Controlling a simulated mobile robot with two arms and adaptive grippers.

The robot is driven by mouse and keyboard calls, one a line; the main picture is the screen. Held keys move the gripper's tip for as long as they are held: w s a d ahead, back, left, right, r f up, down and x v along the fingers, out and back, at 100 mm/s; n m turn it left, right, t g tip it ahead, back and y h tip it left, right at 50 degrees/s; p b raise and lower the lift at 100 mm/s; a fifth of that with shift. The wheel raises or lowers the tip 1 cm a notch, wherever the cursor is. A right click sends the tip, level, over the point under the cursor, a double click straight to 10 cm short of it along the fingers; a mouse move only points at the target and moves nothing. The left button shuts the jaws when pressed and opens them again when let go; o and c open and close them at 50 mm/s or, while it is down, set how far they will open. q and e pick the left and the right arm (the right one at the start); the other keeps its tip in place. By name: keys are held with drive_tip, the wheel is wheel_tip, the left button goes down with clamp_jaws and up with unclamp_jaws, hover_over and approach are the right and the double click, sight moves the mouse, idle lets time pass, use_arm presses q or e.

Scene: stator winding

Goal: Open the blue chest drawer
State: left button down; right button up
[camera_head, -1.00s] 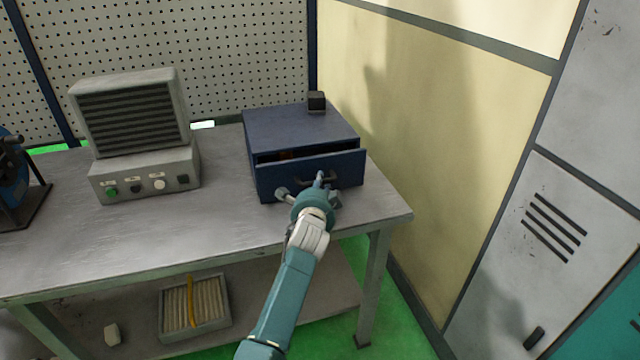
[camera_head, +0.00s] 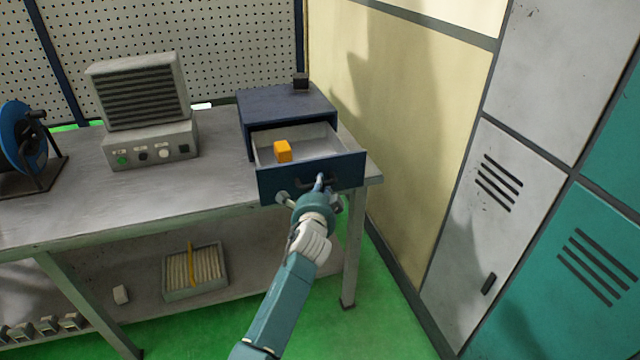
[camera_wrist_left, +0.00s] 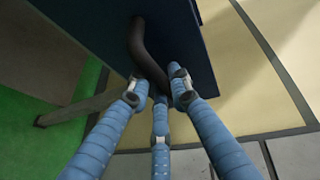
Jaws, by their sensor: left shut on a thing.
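The blue chest (camera_head: 285,104) stands on the back right of the workbench. Its drawer (camera_head: 345,172) is pulled well out toward me, and an orange block (camera_head: 283,151) lies inside, at the left. My left gripper (camera_head: 318,188) is shut on the dark curved handle at the drawer front. In the left wrist view the gripper's blue fingers (camera_wrist_left: 160,98) close around the lower part of the handle (camera_wrist_left: 143,50), close to the drawer front (camera_wrist_left: 95,25). The right gripper is in neither view.
A grey vented unit (camera_head: 150,148) with buttons stands left of the chest on the workbench (camera_head: 90,195). A blue reel (camera_head: 20,140) is at the far left. Grey and teal lockers (camera_head: 480,200) stand at the right.

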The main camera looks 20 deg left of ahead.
use_arm(q)
drive_tip(key=shift+s, duration=0.15)
drive_tip(key=c, duration=1.6)
unclamp_jaws()
drive_tip(key=v, duration=1.2)
